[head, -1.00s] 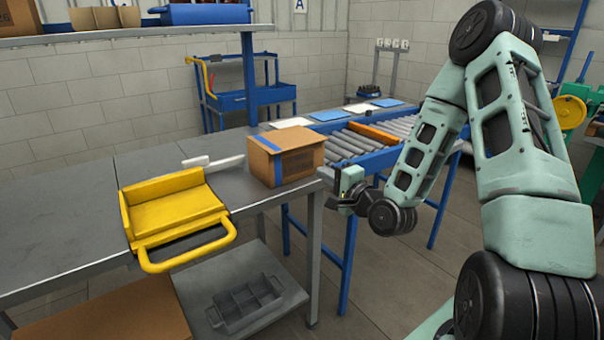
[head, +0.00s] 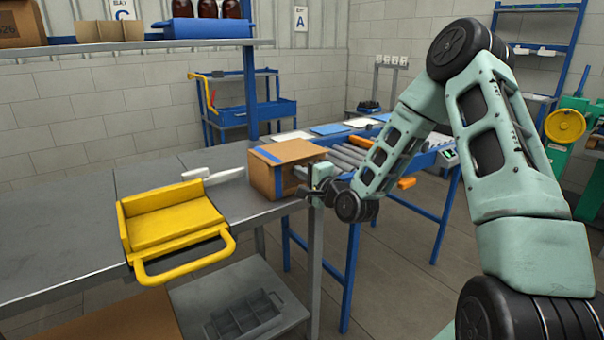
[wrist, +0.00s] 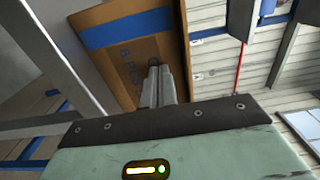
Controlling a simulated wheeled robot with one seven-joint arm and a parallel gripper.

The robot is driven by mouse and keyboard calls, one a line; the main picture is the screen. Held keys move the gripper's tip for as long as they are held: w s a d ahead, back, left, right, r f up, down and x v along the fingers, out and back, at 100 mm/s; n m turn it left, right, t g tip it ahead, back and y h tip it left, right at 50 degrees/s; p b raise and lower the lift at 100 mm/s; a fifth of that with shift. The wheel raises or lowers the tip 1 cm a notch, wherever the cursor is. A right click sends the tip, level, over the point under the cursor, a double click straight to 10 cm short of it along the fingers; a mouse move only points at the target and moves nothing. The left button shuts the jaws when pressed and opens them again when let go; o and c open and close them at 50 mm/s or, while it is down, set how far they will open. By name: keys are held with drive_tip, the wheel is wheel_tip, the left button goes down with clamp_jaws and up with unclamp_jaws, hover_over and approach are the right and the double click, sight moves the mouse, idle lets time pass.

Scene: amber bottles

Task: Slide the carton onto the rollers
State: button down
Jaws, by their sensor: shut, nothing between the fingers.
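The brown carton (head: 265,180) with blue tape stands upright on the grey bench, near its right end, just short of the rollers (head: 350,154). My gripper (head: 306,190) is shut and empty, at the carton's near right side. In the wrist view, the closed fingers (wrist: 155,78) point at the carton's cardboard face (wrist: 120,55) and overlap it. They look very close to it, but I cannot tell whether they touch. My arm hides part of the rollers.
A yellow tray with a handle (head: 170,230) lies on the bench (head: 60,225), left of the carton. A white-handled tool (head: 215,176) lies behind it. Flat white and blue pieces (head: 330,129) lie along the far side.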

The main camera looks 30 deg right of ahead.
drive_tip(key=w, duration=0.3)
drive_tip(key=shift+w+a, duration=0.1)
drive_tip(key=shift+w, duration=0.15)
drive_tip(key=shift+s, duration=0.1)
